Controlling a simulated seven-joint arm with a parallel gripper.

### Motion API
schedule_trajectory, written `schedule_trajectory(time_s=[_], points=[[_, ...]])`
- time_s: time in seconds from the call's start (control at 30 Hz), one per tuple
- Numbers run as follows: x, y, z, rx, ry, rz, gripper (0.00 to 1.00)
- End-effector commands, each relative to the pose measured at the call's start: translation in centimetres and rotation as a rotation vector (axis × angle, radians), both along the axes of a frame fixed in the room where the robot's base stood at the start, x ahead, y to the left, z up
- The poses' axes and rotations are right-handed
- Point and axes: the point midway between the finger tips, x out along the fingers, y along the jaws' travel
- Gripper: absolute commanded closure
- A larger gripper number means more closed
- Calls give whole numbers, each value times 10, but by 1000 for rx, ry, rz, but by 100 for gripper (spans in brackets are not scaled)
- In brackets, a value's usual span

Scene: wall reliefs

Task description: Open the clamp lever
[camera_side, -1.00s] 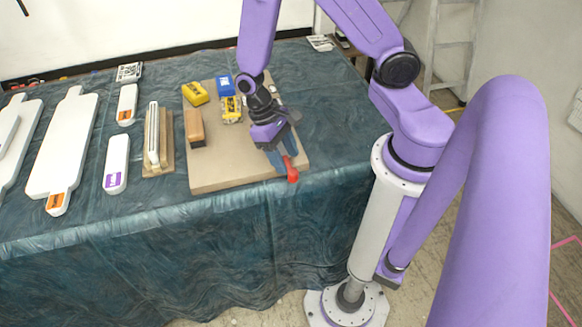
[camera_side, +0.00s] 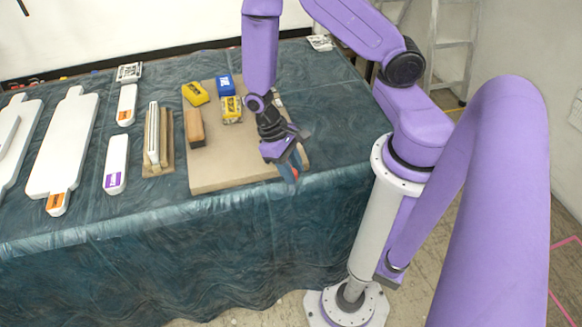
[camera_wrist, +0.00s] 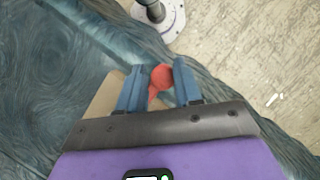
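The clamp lever is red with a rounded end (camera_wrist: 161,77), and its stem runs down beside the left finger in the wrist view. It is at the front right corner of the tan board (camera_side: 225,182). In the side view only a little red of the lever (camera_side: 296,171) shows between my fingers. My gripper (camera_wrist: 159,80) has its blue fingers apart, one on each side of the lever. A gap shows by the right finger, so it looks open. In the side view my gripper (camera_side: 293,178) points down at the table's front edge. The clamp's body is hidden.
On the board are a brown block (camera_side: 195,128), yellow blocks (camera_side: 195,93) and a blue box (camera_side: 225,85). White boards (camera_side: 63,145) and a wooden rack (camera_side: 158,140) lie to the left. The cloth-covered table ends just in front of the board.

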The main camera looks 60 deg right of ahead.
Motion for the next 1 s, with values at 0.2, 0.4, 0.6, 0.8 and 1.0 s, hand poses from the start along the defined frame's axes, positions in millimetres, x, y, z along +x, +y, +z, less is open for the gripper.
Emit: schedule_trajectory(time_s=[0.2, 0.4, 0.6, 0.8, 1.0], points=[[4, 2, 0, 7, -12, 6, 100], [7, 5, 0, 9, -16, -32, 100], [15, 11, 0, 9, -19, -145, 100], [28, 18, 0, 10, -20, -318, 100], [42, 23, 1, 10, -21, -512, 100]])
